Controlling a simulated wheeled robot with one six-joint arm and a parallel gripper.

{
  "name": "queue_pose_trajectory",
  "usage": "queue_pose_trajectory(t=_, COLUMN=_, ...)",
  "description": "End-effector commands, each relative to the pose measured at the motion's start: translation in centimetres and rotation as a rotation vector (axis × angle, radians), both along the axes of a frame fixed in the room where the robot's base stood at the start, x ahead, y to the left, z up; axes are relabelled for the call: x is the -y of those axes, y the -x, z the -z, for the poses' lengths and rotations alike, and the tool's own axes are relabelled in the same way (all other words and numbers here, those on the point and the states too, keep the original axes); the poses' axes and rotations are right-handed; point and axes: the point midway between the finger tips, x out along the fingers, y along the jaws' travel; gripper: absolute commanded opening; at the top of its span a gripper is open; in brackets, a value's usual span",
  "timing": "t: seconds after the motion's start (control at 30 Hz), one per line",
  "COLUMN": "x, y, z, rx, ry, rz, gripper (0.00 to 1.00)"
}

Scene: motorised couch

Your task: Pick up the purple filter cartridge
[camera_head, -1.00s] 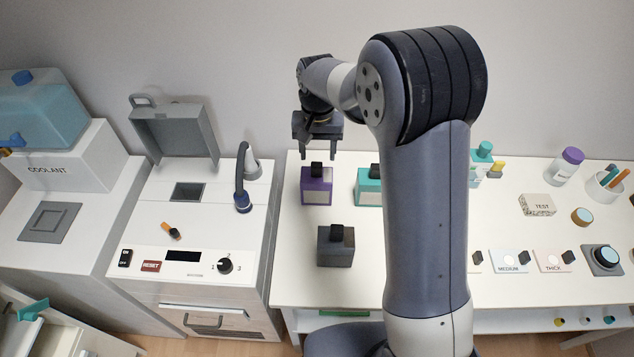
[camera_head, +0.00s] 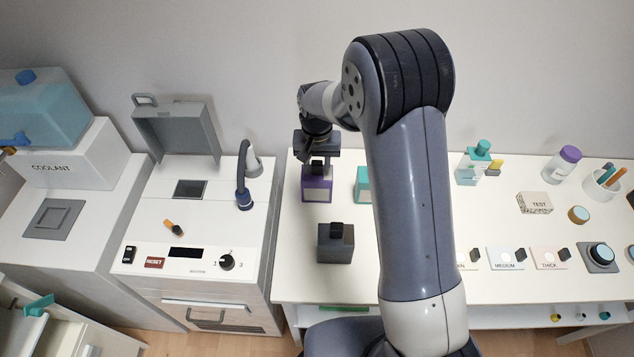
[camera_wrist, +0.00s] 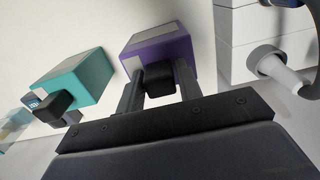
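The purple filter cartridge (camera_head: 317,188) stands upright on the white table, with a pale label on its front and a black knob on top. My gripper (camera_head: 317,168) is directly over it, pointing down. In the wrist view the purple cartridge (camera_wrist: 158,50) is straight ahead, and its black knob (camera_wrist: 159,79) sits between the two fingers of my gripper (camera_wrist: 158,82). The fingers are apart, with small gaps visible beside the knob. I cannot tell whether either finger touches it.
A teal cartridge (camera_head: 362,184) stands just right of the purple one, partly behind my arm; it also shows in the wrist view (camera_wrist: 80,78). A dark grey cartridge (camera_head: 335,243) stands nearer the table's front. The machine with a hose (camera_head: 243,180) is to the left.

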Motion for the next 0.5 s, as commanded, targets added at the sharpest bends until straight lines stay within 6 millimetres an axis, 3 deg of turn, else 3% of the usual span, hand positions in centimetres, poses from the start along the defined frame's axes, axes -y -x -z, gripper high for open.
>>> queue_pose_trajectory(t=0.4, x=0.0, y=0.0, z=-0.03, rx=0.0, ry=0.0, rz=0.0, gripper=0.0)
queue_pose_trajectory(t=0.5, x=-0.01, y=0.0, z=-0.04, rx=0.0, ry=0.0, rz=0.0, gripper=0.0)
